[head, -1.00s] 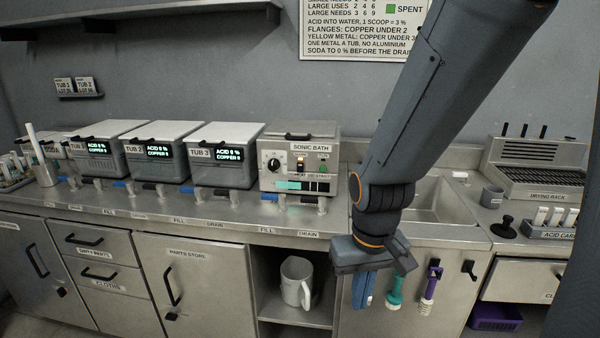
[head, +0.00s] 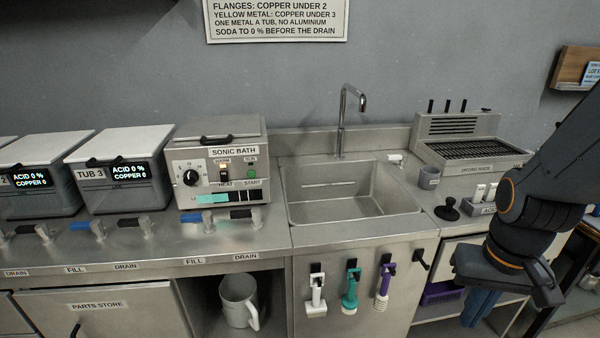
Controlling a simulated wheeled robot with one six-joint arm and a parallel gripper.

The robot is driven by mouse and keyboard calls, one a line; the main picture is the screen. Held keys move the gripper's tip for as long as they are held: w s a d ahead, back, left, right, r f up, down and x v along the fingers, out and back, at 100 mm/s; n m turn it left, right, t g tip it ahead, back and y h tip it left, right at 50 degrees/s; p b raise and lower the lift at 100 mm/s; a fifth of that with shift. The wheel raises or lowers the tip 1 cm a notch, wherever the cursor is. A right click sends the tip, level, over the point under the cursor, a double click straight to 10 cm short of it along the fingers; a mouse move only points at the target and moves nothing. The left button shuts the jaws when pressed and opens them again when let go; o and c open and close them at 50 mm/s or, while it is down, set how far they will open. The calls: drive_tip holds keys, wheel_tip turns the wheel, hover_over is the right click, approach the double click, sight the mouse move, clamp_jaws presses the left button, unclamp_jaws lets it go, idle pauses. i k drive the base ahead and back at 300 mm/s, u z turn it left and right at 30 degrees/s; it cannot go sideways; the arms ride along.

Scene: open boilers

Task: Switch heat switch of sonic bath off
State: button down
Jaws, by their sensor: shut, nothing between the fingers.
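The sonic bath (head: 217,163) stands on the steel counter left of the sink, with its lid closed. Its front panel carries a black dial, a green button by the START label, and the heat switch (head: 224,172). The heat switch is a small rocker above the HEAT label, with an amber-lit lamp or label over it; its exact tilt is too small to tell. My gripper (head: 480,308) hangs at the far right, in front of the counter. It is shut and empty, well apart from the bath.
Tub 3 (head: 119,172) stands left of the bath. Handles of the fill and drain taps (head: 240,214) stick out below the bath. The sink (head: 350,190) with a tall tap (head: 343,120) lies to its right.

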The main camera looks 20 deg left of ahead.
sight(224, 174)
drive_tip(key=z, duration=0.6)
drive_tip(key=i, duration=0.65)
drive_tip(key=u, duration=2.6)
